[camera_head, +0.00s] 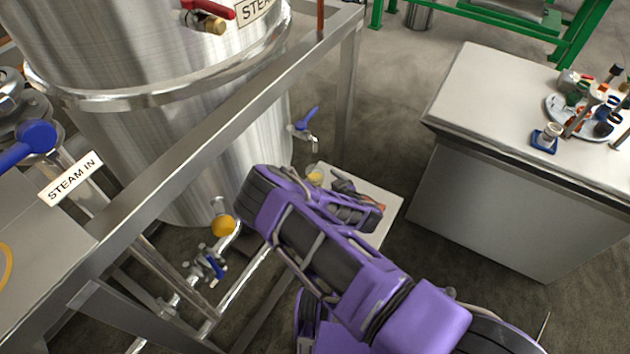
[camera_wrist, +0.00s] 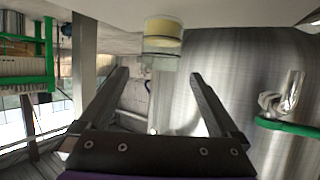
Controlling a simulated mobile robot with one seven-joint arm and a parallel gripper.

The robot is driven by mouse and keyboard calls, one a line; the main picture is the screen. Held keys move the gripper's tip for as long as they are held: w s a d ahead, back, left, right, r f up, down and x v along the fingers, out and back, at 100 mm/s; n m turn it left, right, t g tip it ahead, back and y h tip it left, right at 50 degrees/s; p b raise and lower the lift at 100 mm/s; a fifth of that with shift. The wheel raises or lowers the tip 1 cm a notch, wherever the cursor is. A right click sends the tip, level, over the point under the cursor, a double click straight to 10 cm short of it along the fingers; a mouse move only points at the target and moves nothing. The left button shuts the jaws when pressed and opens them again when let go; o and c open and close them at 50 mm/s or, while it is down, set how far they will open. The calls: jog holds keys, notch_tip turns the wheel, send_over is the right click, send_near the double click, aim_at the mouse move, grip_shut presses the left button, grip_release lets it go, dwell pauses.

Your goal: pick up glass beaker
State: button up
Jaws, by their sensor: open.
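The glass beaker (camera_head: 316,174) holds a yellow substance and stands on a small pale table (camera_head: 384,202) beside the steel tank. In the wrist view the beaker (camera_wrist: 163,37) shows at the top centre, past the fingertips and roughly in line with the gap between them. That view appears upside down. My gripper (camera_wrist: 160,74) is open, with nothing between its two dark fingers. In the head view my gripper (camera_head: 341,184) is just right of the beaker, and my purple arm hides part of the small table.
The large steel tank (camera_head: 190,150) and its metal frame (camera_head: 215,128) are close on the left. A tap with a blue handle (camera_head: 305,122) sticks out above the beaker. A cluttered bench (camera_head: 480,95) stands at right, with open floor between.

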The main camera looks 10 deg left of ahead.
aim_at(312, 169)
jog(key=shift+b+x, duration=0.75)
jog(key=shift+x, duration=2.25)
jog(key=shift+f, duration=0.1)
grip_shut()
jog(key=shift+d, duration=0.1)
